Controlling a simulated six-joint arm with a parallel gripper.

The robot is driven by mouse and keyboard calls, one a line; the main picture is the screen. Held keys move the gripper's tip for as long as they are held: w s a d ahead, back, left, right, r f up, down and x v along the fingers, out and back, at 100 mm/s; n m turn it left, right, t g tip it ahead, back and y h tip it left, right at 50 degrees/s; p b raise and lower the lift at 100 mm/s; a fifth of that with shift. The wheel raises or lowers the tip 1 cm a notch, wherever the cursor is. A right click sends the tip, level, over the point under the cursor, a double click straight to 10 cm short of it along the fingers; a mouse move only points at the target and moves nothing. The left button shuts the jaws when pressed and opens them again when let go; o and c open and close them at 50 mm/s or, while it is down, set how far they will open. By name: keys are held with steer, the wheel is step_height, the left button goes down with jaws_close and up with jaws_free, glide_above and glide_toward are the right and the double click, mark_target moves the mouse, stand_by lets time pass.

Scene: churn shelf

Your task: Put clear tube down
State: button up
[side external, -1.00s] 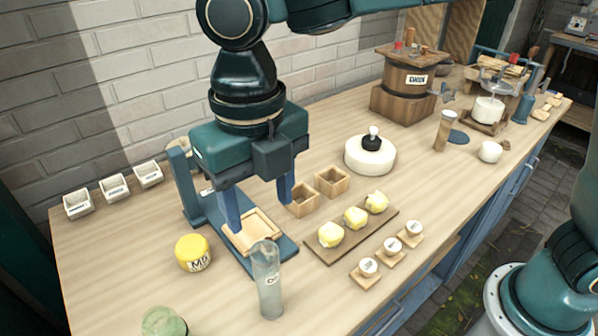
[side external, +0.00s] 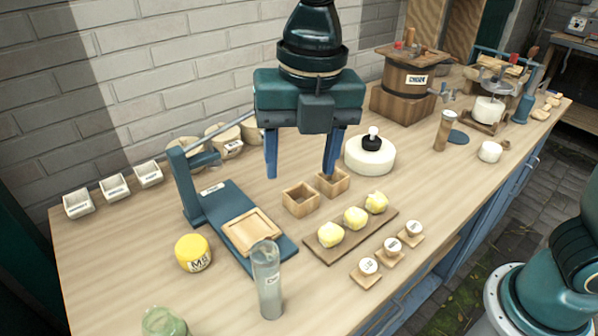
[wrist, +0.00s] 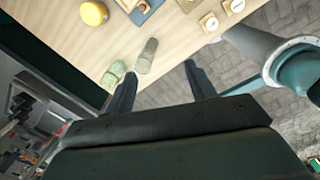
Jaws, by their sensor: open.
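The clear tube (side external: 267,281) stands upright on the table near the front edge, in front of the blue press board. It has a small label and greyish contents. It also shows in the wrist view (wrist: 147,56). My gripper (side external: 300,174) is open and empty.
A green glass jar (side external: 163,322) and a yellow jar (side external: 193,252) stand left of the tube. The blue press (side external: 222,206) is behind it. Wooden boxes (side external: 300,199), a board with yellow lumps (side external: 325,255) and labelled small pots (side external: 369,266) lie to the right.

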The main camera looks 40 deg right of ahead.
steer(key=s+d+m+t, duration=0.1)
steer(key=s+d+m, duration=0.3)
steer(key=d+m, duration=0.4)
steer(key=s+d+f+m+t, duration=0.1)
steer(key=s+d+m+t, duration=0.1)
steer(key=s+d+m, duration=0.3)
steer(key=s+d+m+t, duration=0.2)
steer(key=s+d+m, duration=0.3)
steer(key=d+m, duration=0.7)
steer(key=m, duration=0.5)
steer(key=shift+f+h, duration=0.3)
steer(key=shift+d, duration=0.1)
